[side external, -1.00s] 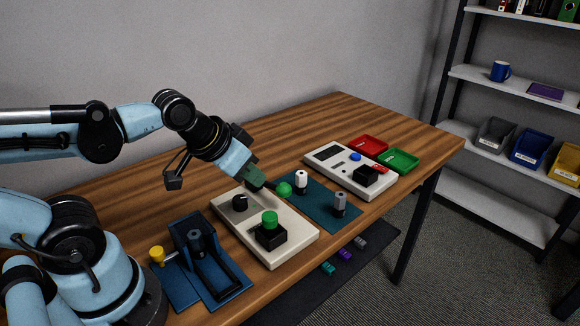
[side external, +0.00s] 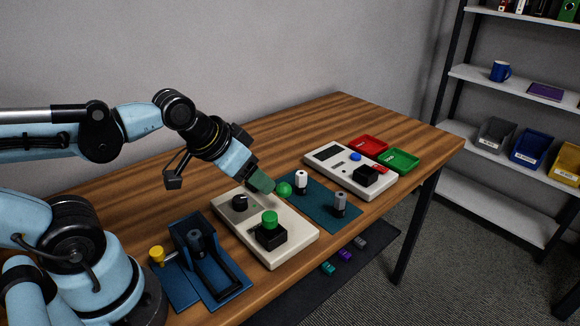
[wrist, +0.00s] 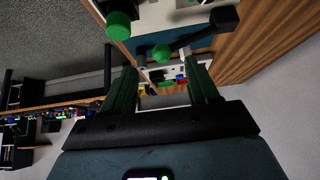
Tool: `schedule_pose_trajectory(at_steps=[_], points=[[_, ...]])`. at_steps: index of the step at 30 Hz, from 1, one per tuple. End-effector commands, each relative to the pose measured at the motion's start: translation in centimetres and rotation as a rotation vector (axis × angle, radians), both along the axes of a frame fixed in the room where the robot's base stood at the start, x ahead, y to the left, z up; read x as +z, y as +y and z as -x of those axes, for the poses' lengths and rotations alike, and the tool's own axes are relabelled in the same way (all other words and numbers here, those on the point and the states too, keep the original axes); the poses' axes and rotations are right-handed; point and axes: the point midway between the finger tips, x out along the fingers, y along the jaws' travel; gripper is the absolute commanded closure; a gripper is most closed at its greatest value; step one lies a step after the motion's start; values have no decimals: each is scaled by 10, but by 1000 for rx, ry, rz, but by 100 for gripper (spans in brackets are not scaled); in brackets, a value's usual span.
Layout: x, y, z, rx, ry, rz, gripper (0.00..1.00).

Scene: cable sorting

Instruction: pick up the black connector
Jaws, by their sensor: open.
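I cannot pick out a black connector for certain. A white connector-like piece (side external: 301,180) and a grey one (side external: 340,203) stand upright on the teal mat (side external: 322,213). My gripper (side external: 265,184) is low over the near beige box, beside a green ball (side external: 284,189). In the wrist view my gripper (wrist: 164,76) is open, its two green fingers apart with nothing held. The green ball (wrist: 161,53) sits beyond the fingers at the end of a dark rod, which runs to a black block (wrist: 222,18). The spot behind my fingers is hidden in the side view.
The near beige box (side external: 293,246) carries a black knob and a green button. A blue fixture (side external: 203,262) stands near my base. A second box (side external: 330,165) and red (side external: 367,146) and green (side external: 402,160) trays lie farther along. The table's back strip is clear.

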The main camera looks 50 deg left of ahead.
Motion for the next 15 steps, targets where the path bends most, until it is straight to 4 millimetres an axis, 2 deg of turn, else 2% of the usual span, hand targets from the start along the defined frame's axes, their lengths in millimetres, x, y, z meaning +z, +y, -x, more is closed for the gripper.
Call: schedule_pose_trajectory(at_steps=[5,15], points=[[2,3,2,-115,69,-50,40],[16,4,10,-708,249,-144,40]])
